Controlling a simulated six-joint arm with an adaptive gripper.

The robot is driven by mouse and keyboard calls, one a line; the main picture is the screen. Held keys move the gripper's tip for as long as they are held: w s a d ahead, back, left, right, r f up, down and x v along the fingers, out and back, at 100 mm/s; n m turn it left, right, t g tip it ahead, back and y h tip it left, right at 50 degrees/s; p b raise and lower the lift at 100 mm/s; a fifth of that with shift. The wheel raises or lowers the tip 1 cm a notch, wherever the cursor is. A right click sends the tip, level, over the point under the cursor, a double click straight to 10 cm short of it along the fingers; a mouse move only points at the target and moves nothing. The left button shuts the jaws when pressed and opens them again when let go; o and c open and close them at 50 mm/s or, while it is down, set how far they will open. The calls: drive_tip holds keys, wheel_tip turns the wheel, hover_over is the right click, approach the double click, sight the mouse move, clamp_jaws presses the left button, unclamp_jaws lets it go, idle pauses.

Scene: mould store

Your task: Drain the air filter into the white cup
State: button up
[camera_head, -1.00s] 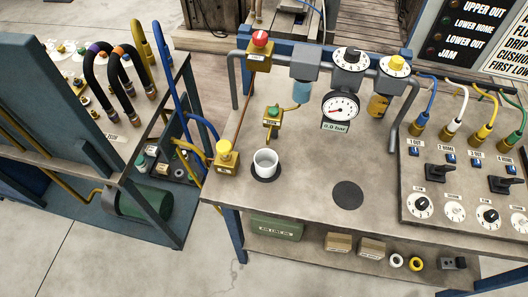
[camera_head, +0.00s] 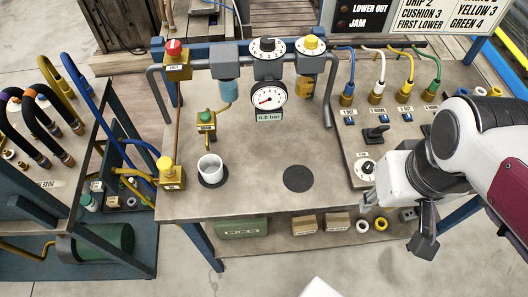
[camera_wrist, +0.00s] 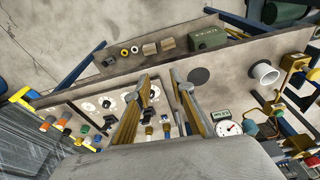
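The air filter (camera_head: 229,92) hangs from the pipe at the back of the bench, with a grey head and a blue bowl. A thin line runs from its bottom to a yellow drain valve (camera_head: 206,120) with a green knob. The white cup (camera_head: 210,168) stands upright on a black disc in front of that valve; it also shows at the right of the wrist view (camera_wrist: 264,74). The cup's bottom is hidden from above. My gripper (camera_head: 426,240) is at the bench's front right, far from cup and filter. In the wrist view its fingers (camera_wrist: 162,86) are apart and empty.
A gauge (camera_head: 268,97) reads 0.0 bar beside the filter. A yellow valve block (camera_head: 171,174) stands left of the cup. An empty black disc (camera_head: 298,179) lies mid-bench. A control panel (camera_head: 355,178) with levers is at right, partly behind my arm. The bench's front middle is clear.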

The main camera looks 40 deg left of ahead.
drive_tip(key=s+a+f+n+g, duration=0.1)
drive_tip(key=s+a+f+n, duration=0.15)
drive_tip(key=a, duration=0.45)
drive_tip(key=s+a+f+n, duration=0.1)
drive_tip(key=a+f+n, duration=0.1)
drive_tip(key=a+n, duration=0.35)
drive_tip(key=n+h, duration=0.1)
drive_tip(key=n, duration=0.5)
hover_over(213, 183)
drive_tip(key=d, duration=0.5)
drive_tip(key=shift+g, duration=0.3)
drive_tip(key=f, duration=0.4)
drive_tip(key=s+f, duration=0.1)
drive_tip(key=f, duration=0.1)
drive_tip(key=shift+a+f, duration=0.1)
drive_tip(key=a+n, duration=0.1)
drive_tip(key=a, duration=0.2)
drive_tip(key=shift+f+n, duration=0.15)
drive_tip(key=shift+n, duration=0.25)
drive_tip(key=n, duration=0.1)
drive_tip(key=a+r+n, duration=0.1)
drive_tip(key=shift+w+a+r+n, duration=0.25)
drive_tip(key=shift+w+a+n, duration=0.05)
drive_tip(key=shift+w, duration=0.05)
drive_tip(key=shift+f, duration=0.1)
drive_tip(key=shift+w+a+f, duration=0.1)
drive_tip(key=shift+w+f, duration=0.05)
drive_tip(key=shift+f, duration=3.45)
